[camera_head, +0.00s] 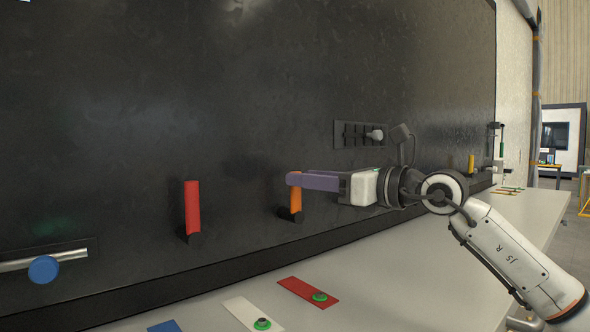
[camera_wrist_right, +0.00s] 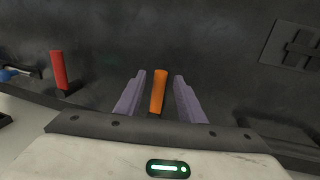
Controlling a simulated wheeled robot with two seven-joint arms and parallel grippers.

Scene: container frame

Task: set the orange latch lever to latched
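The orange latch lever (camera_head: 296,201) stands nearly upright on its dark pivot on the black panel, its top partly hidden by my gripper in the head view. It also shows in the right wrist view (camera_wrist_right: 158,92). My right gripper (camera_head: 292,179) reaches in from the right at the lever's top. In the right wrist view its two purple fingers (camera_wrist_right: 158,92) are apart, one on each side of the lever, with a visible gap on both sides. My left gripper is not in view.
A red lever (camera_head: 192,208) stands upright to the left. A slotted dark plate (camera_head: 360,134) is above right of the orange lever. A blue knob (camera_head: 43,269) is at far left. Coloured cards (camera_head: 308,292) with green buttons lie on the pale ledge (camera_head: 430,285) below. A yellow lever (camera_head: 471,163) is farther right.

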